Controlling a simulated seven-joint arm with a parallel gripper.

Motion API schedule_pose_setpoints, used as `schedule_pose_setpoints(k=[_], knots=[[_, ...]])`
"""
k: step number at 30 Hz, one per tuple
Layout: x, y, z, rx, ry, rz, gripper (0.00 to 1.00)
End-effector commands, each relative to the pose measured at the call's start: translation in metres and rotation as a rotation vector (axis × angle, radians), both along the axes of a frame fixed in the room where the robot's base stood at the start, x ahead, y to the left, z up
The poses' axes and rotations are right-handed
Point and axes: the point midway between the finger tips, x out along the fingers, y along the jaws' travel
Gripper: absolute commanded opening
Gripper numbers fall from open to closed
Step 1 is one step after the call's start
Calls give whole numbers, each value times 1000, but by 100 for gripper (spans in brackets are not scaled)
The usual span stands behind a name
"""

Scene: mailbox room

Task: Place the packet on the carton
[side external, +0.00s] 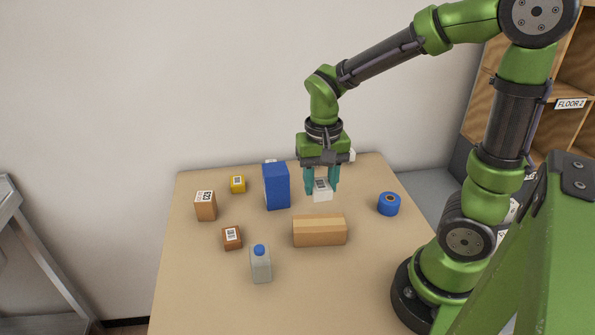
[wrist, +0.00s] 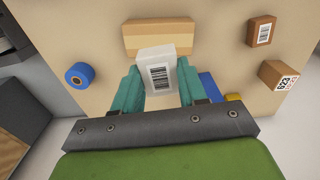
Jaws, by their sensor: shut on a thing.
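The packet is a small white box with a barcode label (side external: 322,190). It is held between the teal fingers of my gripper (side external: 321,184), which is shut on it. In the wrist view the packet (wrist: 157,66) sits between both fingers (wrist: 158,75), barcode facing the camera. The carton is a long tan box with a lighter tape strip (side external: 320,230), lying on the table. In the side view it is nearer the camera than the packet and apart from it. The wrist view shows the carton (wrist: 158,34) just beyond the packet. The gap under the packet is hard to judge.
A tall blue box (side external: 276,186) stands close left of my gripper. A blue tape roll (side external: 388,204) is at the right. A bottle (side external: 260,264), small brown boxes (side external: 206,206) (side external: 232,238) and a yellow box (side external: 238,184) are at the left. The table's (side external: 350,300) front right is clear.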

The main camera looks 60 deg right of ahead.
Motion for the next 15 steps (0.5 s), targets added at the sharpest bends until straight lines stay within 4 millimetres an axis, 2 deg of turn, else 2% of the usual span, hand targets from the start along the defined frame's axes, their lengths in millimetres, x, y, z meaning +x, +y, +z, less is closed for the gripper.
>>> schedule_pose_setpoints(k=[15], knots=[[-3, 0, -70, 0, 7, -28, 11]])
